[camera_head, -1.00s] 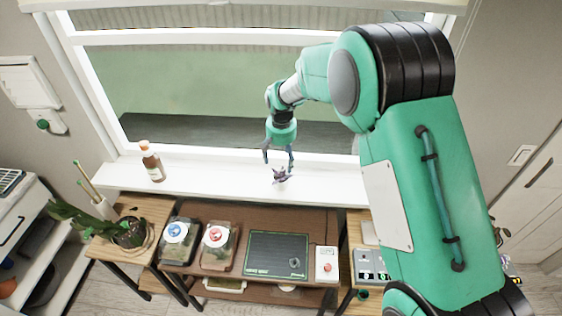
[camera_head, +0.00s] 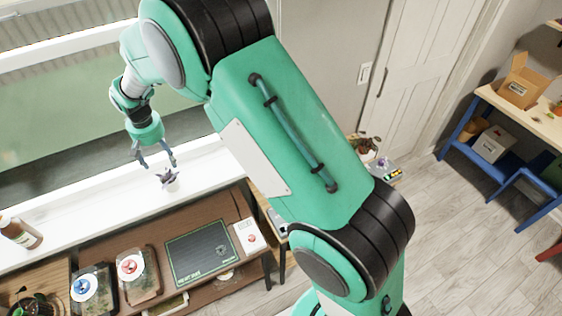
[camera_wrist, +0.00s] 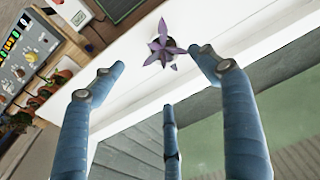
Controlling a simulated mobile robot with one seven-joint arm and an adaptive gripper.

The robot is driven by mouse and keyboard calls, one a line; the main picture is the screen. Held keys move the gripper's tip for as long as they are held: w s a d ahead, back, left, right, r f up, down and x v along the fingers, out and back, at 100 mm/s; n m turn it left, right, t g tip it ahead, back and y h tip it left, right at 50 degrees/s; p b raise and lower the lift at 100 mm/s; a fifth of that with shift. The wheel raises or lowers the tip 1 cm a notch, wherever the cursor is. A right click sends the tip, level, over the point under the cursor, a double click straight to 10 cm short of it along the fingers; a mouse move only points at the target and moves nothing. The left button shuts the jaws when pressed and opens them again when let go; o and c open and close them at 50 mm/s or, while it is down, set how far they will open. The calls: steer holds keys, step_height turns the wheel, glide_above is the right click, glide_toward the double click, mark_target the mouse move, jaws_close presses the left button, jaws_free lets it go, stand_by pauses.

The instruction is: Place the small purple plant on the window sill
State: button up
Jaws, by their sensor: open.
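The small purple plant (camera_head: 168,178) stands upright in a small pale pot on the white window sill (camera_head: 95,200). In the wrist view the purple plant (camera_wrist: 162,46) shows its pointed leaves from above, and the sill (camera_wrist: 95,105) runs under it. My gripper (camera_head: 158,165) is open and empty, just above and beside the plant. In the wrist view the fingers of my gripper (camera_wrist: 158,60) are spread apart, with the plant beyond the fingertips. Most of the pot is hidden by the leaves in that view.
A brown bottle (camera_head: 20,233) stands on the sill at the left. The sill between bottle and plant is clear.

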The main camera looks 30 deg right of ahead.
steer(key=s+d+r+m+t, duration=0.1)
steer(key=s+d+r, duration=0.7)
steer(key=r, duration=0.4)
steer(key=s+d+r+t, duration=0.1)
steer(key=s+d+r, duration=0.75)
steer(key=r, duration=0.25)
steer(key=s+d+r+t, duration=0.1)
steer(key=s+d, duration=0.4)
steer(key=s, duration=0.8)
steer(key=s+d+r+t, duration=0.1)
steer(key=s+d, duration=0.4)
steer(key=s, duration=0.8)
steer(key=shift+s+d+r+m, duration=0.2)
steer(key=shift+s+r+m, duration=0.2)
steer(key=shift+r, duration=0.4)
step_height(320, 180, down, 11)
steer(key=b, duration=1.1)
